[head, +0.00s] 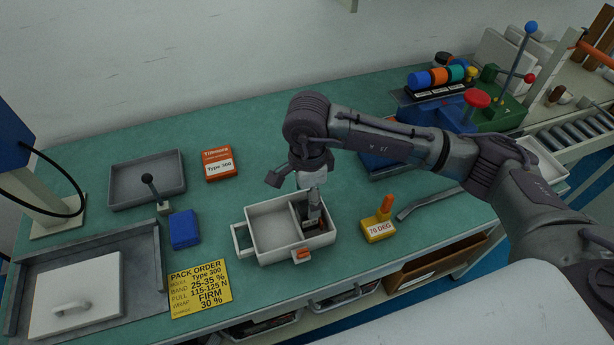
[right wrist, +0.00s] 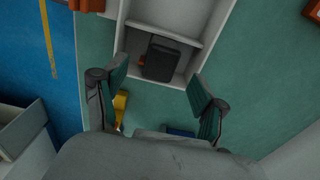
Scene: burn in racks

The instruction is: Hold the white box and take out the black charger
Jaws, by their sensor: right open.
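The white box (head: 280,256) stands on the green bench, with a handle on its left side and an orange tab at its front. A divider splits it into a wide left compartment and a narrow right one. The black charger (right wrist: 160,60) lies in a compartment of the white box (right wrist: 165,32), as the right wrist view shows. My right gripper (head: 312,212) points down over the right compartment and partly hides it. In the right wrist view its fingers (right wrist: 160,92) are spread apart with nothing between them, close to the charger. My left gripper is not in view.
A yellow block marked 70 DEG (head: 379,228) with an orange peg stands right of the box. A yellow pack-order card (head: 200,288), blue block (head: 184,229) and grey tray (head: 147,180) lie left. An orange Type 300 box (head: 218,163) sits behind. Bench right of the card is partly clear.

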